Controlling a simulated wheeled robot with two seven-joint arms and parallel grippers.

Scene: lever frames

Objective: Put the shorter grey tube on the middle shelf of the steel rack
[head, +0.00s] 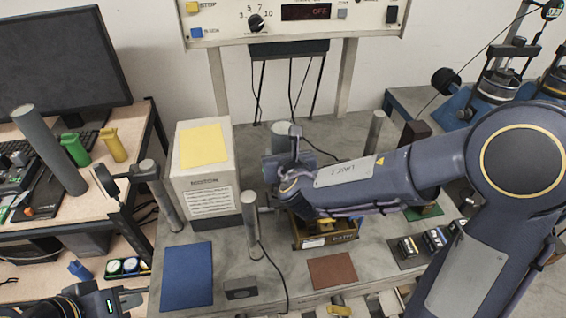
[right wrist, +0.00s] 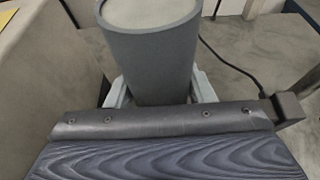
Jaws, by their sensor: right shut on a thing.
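A grey tube with a paler flat top (right wrist: 150,45) stands upright between the light fingers of my right gripper (right wrist: 160,92) in the right wrist view. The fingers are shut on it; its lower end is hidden. In the head view my right arm reaches in from the right, and the gripper's end and most of the tube are hard to make out behind it. A longer dark grey tube (head: 49,150) leans on the left bench. My left gripper (head: 132,298) is at the bottom left edge, partly cut off, away from both tubes. I cannot pick out the steel rack for certain.
The grey worktable holds a white box (head: 206,172), a blue mat (head: 187,274), a brown mat (head: 332,270) and several upright posts, one of them (head: 252,225) near the front. A monitor (head: 60,65) stands on the left bench. A control panel hangs at the back.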

